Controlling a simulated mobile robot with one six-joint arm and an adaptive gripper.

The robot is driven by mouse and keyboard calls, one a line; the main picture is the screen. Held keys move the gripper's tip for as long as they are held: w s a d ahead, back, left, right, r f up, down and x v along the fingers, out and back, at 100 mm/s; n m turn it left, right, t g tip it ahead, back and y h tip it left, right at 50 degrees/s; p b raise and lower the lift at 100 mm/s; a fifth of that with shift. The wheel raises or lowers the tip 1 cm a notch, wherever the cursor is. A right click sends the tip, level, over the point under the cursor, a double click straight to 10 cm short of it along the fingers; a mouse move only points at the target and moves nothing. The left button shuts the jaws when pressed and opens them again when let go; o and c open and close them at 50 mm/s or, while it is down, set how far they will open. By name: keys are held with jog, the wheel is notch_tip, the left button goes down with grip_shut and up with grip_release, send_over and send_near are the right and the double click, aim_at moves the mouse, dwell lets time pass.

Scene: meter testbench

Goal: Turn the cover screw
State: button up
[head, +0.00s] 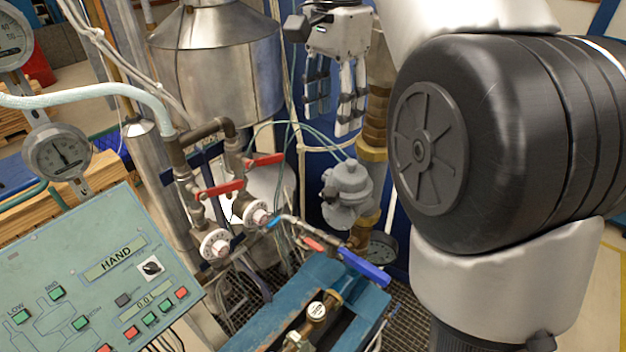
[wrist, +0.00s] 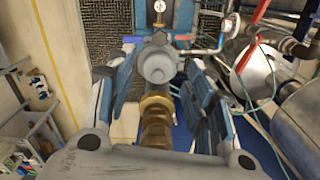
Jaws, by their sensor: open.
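A grey round-capped housing (head: 347,190) is mounted on the brass and bronze pipe fittings in the head view. In the wrist view the same housing (wrist: 157,62) lies beyond the open jaws, near the middle, with a round knob-like cap facing the camera. I cannot make out a separate cover screw on it. My gripper (head: 334,112) hangs above the housing in the head view, fingers pointing down and spread apart. In the wrist view my gripper (wrist: 162,85) is open and empty, with its fingers left and right of the line to the housing. They appear apart from it.
A brass pipe (wrist: 157,120) runs between the fingers in the wrist view. Red-handled valves (head: 220,189), a blue lever (head: 366,268) and thin green cables are close to the housing. A green control panel (head: 95,275) stands at the lower left, and a metal tank (head: 215,75) behind.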

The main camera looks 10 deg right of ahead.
aim_at(330, 191)
notch_tip(330, 191, down, 15)
jog(key=shift+d+f+b, duration=0.1)
jog(key=shift+d+b, duration=0.05)
jog(key=shift+b, duration=0.95)
jog(key=shift+f, duration=0.3)
jog(key=shift+w+d+f, duration=0.1)
jog(key=shift+f, duration=0.25)
jog(key=shift+c, duration=0.3)
